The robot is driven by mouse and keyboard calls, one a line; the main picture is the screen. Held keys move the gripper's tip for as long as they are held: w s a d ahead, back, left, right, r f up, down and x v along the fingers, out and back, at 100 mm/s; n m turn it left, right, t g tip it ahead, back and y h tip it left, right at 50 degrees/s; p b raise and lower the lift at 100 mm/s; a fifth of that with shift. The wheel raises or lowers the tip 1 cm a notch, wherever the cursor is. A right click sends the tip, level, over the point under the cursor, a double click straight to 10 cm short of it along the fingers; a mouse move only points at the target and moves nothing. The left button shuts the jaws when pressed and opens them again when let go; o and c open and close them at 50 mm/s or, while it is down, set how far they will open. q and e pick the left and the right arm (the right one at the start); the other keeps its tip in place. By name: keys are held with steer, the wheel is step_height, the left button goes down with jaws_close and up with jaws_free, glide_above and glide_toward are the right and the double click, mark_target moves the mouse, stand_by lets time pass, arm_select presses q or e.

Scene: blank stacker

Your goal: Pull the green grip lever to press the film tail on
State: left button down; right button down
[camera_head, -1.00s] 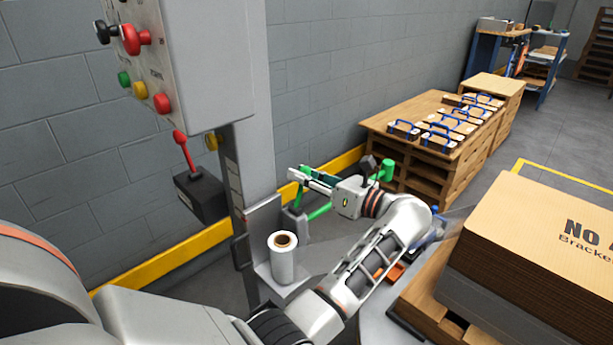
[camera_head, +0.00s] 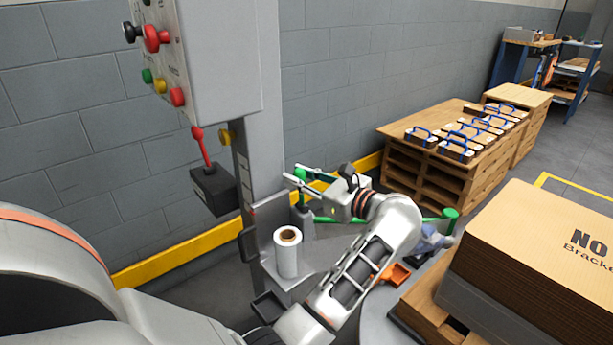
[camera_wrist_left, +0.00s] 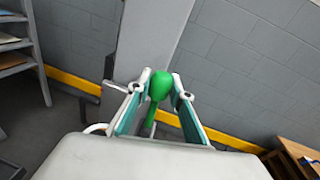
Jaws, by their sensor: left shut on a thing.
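The green grip lever (camera_head: 301,174) stands upright beside the grey column, and its rounded top shows between my fingers in the left wrist view (camera_wrist_left: 160,84). My left gripper (camera_head: 294,178) is shut on it, a finger on each side. Its lower part is mostly hidden by the gripper. A green bar with a thick round end (camera_head: 450,214) reaches out to the right, behind my left wrist, towards the carton stack. A white film roll (camera_head: 288,258) stands on a grey bracket in front of the column. I cannot make out the film tail. My right gripper is not in view.
A control box (camera_head: 215,60) with coloured buttons hangs at upper left, above a black box with a red lever (camera_head: 200,150). Brown cartons (camera_head: 550,250) fill the right front. A pallet stack (camera_head: 430,165) with blue-handled boxes stands behind. A yellow rail (camera_head: 190,252) runs along the wall.

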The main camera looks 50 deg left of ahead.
arm_select(q)
steer(key=shift+s+a+f+n, duration=0.1)
steer(key=shift+s+f+n, duration=0.05)
steer(key=shift+s+n, duration=0.6)
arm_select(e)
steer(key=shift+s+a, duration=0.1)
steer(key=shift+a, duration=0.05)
arm_select(q)
steer(key=shift+f+n, duration=0.1)
steer(key=shift+n, duration=0.15)
steer(key=c, duration=1.8)
jaws_free()
steer(key=shift+s, duration=0.15)
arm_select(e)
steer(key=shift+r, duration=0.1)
arm_select(q)
steer(key=shift+d, duration=0.35)
steer(key=d, duration=0.6)
steer(key=shift+w+d+r, duration=0.25)
steer(key=shift+d+r, duration=0.15)
